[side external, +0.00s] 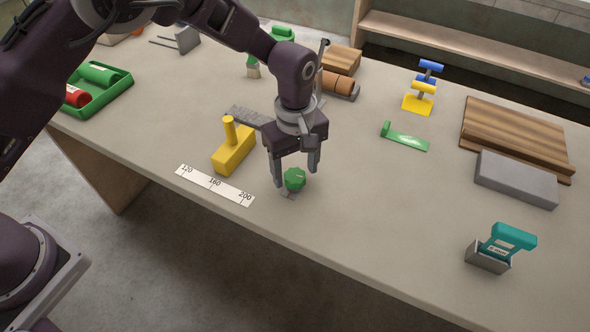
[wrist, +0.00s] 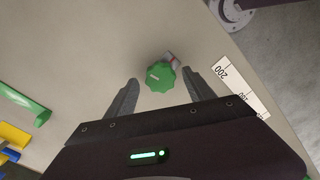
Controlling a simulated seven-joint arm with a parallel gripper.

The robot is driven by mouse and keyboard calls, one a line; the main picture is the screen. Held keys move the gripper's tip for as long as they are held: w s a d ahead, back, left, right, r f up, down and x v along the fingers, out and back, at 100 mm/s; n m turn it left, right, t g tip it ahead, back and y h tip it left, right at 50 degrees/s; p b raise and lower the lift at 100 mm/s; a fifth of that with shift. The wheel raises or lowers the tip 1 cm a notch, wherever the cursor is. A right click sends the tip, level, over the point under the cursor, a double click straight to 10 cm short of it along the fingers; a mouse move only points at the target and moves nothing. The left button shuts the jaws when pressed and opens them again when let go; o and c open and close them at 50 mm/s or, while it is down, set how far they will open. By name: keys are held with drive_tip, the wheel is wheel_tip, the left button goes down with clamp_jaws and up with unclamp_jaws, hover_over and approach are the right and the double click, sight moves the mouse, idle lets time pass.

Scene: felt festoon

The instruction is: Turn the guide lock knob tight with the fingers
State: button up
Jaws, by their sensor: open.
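The guide lock knob is a green lobed knob (side external: 294,179) near the front edge of the table, with a light mark on its top. It also shows in the wrist view (wrist: 159,78), just beyond and between the fingertips. A small grey and red piece sits beside its base. My gripper (side external: 296,176) points down over the knob with its fingers apart. In the wrist view (wrist: 160,82) one finger is on each side of the knob, with a gap on both sides. Nothing is held.
A white scale strip (side external: 215,185) marked 120 to 200 lies along the front edge, left of the knob. A yellow block with a peg (side external: 233,147) stands behind it. A green bracket (side external: 405,137) and a teal-handled tool (side external: 503,246) lie to the right, with clear table between.

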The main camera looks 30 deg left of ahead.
drive_tip(key=shift+f, duration=0.5)
clamp_jaws()
